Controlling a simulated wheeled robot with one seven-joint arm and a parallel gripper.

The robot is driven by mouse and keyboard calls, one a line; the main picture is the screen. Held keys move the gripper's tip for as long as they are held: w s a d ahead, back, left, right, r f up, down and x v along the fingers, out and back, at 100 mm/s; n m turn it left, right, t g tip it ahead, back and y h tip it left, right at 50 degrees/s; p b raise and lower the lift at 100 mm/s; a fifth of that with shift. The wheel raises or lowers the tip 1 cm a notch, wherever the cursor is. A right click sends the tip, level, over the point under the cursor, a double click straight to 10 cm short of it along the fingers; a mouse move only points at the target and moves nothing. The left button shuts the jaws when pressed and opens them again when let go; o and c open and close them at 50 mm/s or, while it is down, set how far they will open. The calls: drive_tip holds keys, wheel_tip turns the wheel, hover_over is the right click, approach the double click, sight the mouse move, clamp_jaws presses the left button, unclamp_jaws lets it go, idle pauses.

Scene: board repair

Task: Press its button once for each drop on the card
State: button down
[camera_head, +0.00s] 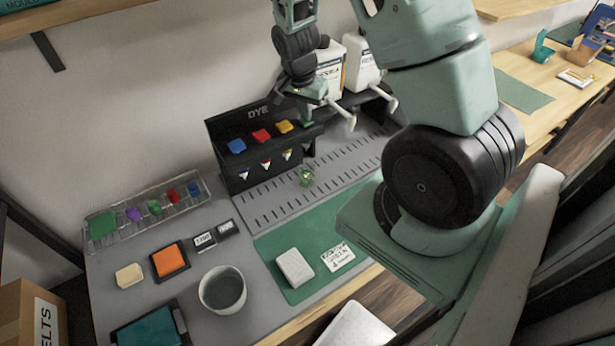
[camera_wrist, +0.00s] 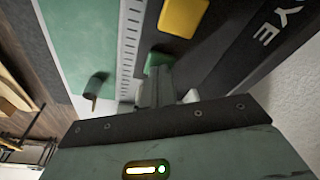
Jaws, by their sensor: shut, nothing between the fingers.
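The black dye dispenser (camera_head: 222,140) stands at the back of the bench, with blue (camera_head: 236,146), red (camera_head: 261,136) and yellow (camera_head: 285,127) buttons along its top. A green button (camera_head: 307,123) is at its right end, partly hidden under my gripper. In the wrist view my gripper (camera_wrist: 156,78) is shut and empty, its fingertips at the green button (camera_wrist: 158,60); I cannot tell whether they touch it. The yellow button (camera_wrist: 184,16) is beside it. A small greenish glass vessel (camera_head: 306,177) stands in front of the dispenser. The white card (camera_head: 338,259) lies on the green mat; its print is too small to read surely.
A white block (camera_head: 294,268) lies on the mat beside the card. White jugs (camera_head: 359,65) with spouts stand behind my arm.

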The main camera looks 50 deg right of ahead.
drive_tip(key=shift+r, duration=0.1)
drive_tip(key=shift+d+p+v, duration=0.25)
drive_tip(key=shift+p+v, duration=0.8)
drive_tip(key=shift+v, duration=0.15)
drive_tip(key=shift+a+b+x, duration=0.25)
drive_tip(key=shift+b+x, duration=0.75)
drive_tip(key=shift+x, duration=0.25)
drive_tip(key=shift+r, duration=0.1)
drive_tip(key=shift+d+p+v, duration=0.25)
drive_tip(key=shift+p+v, duration=0.8)
drive_tip(key=shift+v, duration=0.1)
